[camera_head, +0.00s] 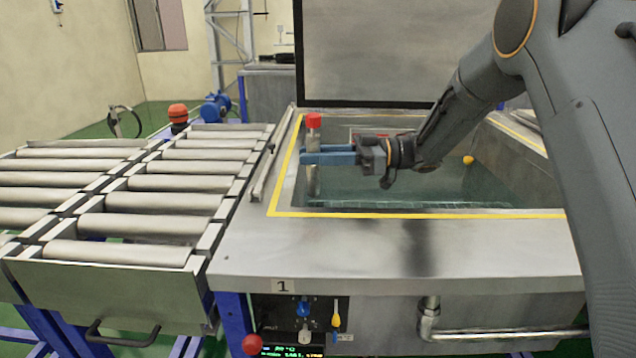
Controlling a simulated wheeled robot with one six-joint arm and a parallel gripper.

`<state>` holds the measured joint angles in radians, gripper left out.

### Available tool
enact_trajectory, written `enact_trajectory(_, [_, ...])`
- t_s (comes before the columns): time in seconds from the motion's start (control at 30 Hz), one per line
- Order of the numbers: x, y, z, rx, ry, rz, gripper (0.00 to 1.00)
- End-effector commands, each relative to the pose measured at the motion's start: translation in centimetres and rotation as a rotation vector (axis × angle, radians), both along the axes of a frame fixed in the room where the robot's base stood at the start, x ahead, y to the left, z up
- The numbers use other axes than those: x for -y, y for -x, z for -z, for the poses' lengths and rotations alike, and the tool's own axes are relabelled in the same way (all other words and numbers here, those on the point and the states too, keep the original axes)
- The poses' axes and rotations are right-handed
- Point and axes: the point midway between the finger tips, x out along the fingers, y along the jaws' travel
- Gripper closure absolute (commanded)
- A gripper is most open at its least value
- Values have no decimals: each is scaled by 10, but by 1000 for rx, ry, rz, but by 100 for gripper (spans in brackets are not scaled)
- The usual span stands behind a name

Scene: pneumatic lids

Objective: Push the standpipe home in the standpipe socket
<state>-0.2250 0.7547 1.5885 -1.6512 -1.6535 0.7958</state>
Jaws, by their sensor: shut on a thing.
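The standpipe stands upright inside the left end of the tank, with a red cap (313,120) on top and a grey pipe (314,183) running down below my gripper. My gripper (312,154), with blue fingers, reaches in from the right and is shut on the standpipe just below its red cap. The lower end of the pipe goes down toward the water, and I cannot make out the standpipe socket. I cannot tell how deep the pipe sits in it.
The steel tank has a yellow-edged rim (420,215) with water inside and a small yellow ball (468,160) at the right. A raised lid (390,50) stands behind. A roller conveyor (150,200) lies to the left. A control panel (300,320) is on the front.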

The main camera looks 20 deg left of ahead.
Motion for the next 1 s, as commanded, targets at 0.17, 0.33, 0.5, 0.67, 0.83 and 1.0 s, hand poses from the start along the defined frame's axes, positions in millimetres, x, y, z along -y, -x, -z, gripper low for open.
enact_trajectory(0.17, [0, 0, 36, -2, 0, -1, 100])
enact_trajectory(0.33, [0, 1, 61, 0, -1, -1, 100])
enact_trajectory(0.5, [0, 1, 67, 2, -2, -1, 100])
enact_trajectory(0.67, [0, 2, 67, 2, -2, -1, 100])
enact_trajectory(0.83, [1, 1, 67, 2, -1, 0, 100])
enact_trajectory(1.0, [4, 0, 69, 4, 5, 0, 100])
